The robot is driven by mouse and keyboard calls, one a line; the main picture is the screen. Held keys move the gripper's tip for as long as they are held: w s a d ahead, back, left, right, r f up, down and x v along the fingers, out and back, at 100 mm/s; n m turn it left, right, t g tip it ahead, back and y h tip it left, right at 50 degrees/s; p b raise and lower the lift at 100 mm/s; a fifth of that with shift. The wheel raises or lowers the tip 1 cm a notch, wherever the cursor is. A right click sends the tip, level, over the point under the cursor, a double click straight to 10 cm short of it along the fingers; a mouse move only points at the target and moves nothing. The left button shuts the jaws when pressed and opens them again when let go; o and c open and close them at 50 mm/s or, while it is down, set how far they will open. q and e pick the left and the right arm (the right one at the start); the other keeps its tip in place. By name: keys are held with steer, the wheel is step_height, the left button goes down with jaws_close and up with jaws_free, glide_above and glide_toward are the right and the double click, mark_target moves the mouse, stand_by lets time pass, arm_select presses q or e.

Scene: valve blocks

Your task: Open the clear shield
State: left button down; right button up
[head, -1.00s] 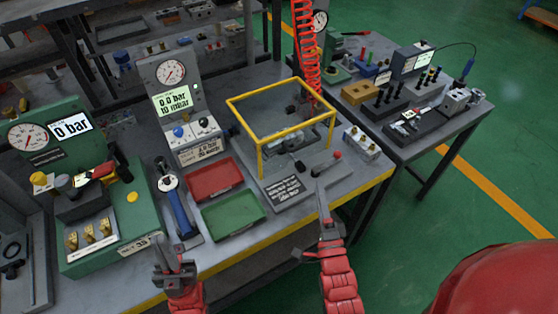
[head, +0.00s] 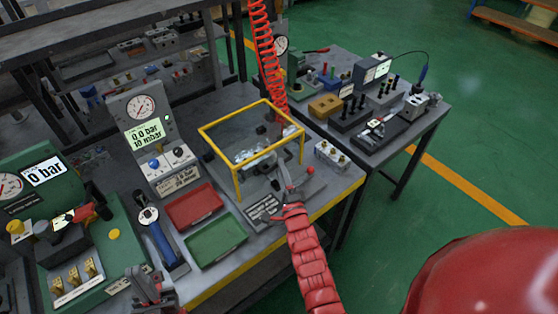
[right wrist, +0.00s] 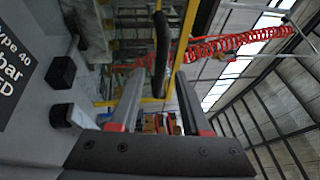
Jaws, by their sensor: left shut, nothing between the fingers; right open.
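The clear shield (head: 268,151) is a see-through box with a yellow frame. It stands lowered over a grey fixture on the bench in the head view. My right gripper (head: 284,177) is in front of the shield's near right side, fingers apart. In the right wrist view, a black bar (right wrist: 160,55), which looks like a handle, shows between the open fingers (right wrist: 160,78); I cannot tell whether they touch it. A yellow frame bar (right wrist: 188,35) is just beyond. My left gripper (head: 147,284) is shut and empty at the bench's front edge, away from the shield.
A red tray (head: 193,206) and a green tray (head: 216,239) lie left of the shield. A gauge panel (head: 150,140) stands behind them. A red-knobbed lever (head: 310,170) is close to my right gripper. A coiled red hose (head: 266,50) hangs behind the shield.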

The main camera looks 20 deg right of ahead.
steer(key=shift+w+r, duration=0.15)
steer(key=shift+w, duration=1.05)
jaws_close()
stand_by(0.6)
